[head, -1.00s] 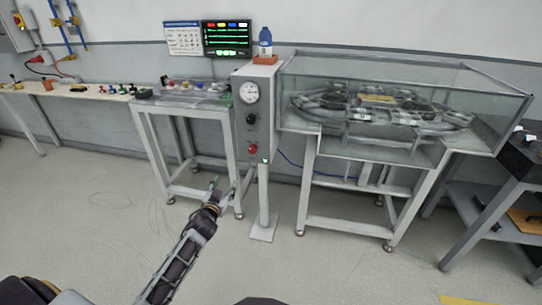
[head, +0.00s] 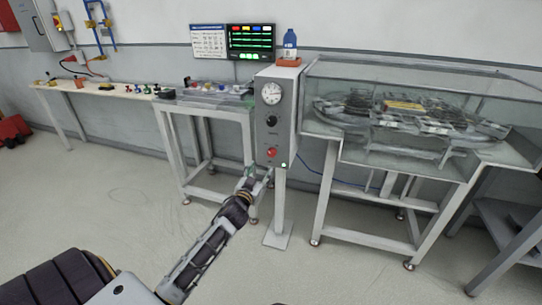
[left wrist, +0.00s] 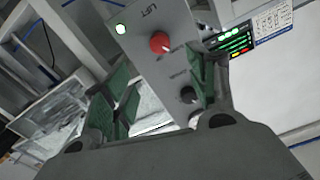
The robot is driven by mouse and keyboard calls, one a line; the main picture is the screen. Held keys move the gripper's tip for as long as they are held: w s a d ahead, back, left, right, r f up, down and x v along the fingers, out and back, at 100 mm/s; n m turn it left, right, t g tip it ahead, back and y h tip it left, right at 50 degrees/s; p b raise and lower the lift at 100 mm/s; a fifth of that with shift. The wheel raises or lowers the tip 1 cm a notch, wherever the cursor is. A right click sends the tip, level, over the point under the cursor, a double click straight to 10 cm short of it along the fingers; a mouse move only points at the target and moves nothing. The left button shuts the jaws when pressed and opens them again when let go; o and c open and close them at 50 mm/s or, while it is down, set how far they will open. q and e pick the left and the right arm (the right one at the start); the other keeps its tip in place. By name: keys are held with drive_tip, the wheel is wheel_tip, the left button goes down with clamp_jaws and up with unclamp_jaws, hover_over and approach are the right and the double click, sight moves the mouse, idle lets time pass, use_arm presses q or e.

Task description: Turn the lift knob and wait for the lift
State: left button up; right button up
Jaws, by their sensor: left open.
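The grey control box (head: 277,110) stands on a post. It carries a round gauge, a black knob (head: 272,121), a red knob (head: 271,153) and a lit green lamp (head: 284,165) at the bottom. My left gripper (head: 256,178) is open and empty, below and left of the red knob. Its green-padded fingers (left wrist: 157,88) frame the box face in the left wrist view, apart from the knob. My right gripper is not seen.
A glass-walled case (head: 400,130) with a ring track stands right of the box. A frame table (head: 205,112) stands to its left, with a long bench (head: 105,90) further left. A blue bottle (head: 290,44) sits on top of the box. The floor in front is clear.

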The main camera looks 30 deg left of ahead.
use_arm(q)
approach(271, 154)
drive_tip(key=shift+b+x, duration=0.75)
drive_tip(key=shift+x, duration=1.65)
drive_tip(key=shift+b+x, duration=0.35)
drive_tip(key=shift+x, duration=1.45)
drive_tip(key=shift+w+a, duration=0.15)
drive_tip(key=shift+w, duration=0.4)
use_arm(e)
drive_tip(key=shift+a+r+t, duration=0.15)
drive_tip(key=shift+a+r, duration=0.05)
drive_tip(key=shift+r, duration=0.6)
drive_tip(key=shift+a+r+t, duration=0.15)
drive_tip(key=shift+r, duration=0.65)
use_arm(q)
drive_tip(key=shift+c, duration=0.3)
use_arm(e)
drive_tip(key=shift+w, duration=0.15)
use_arm(q)
drive_tip(key=c, duration=1)
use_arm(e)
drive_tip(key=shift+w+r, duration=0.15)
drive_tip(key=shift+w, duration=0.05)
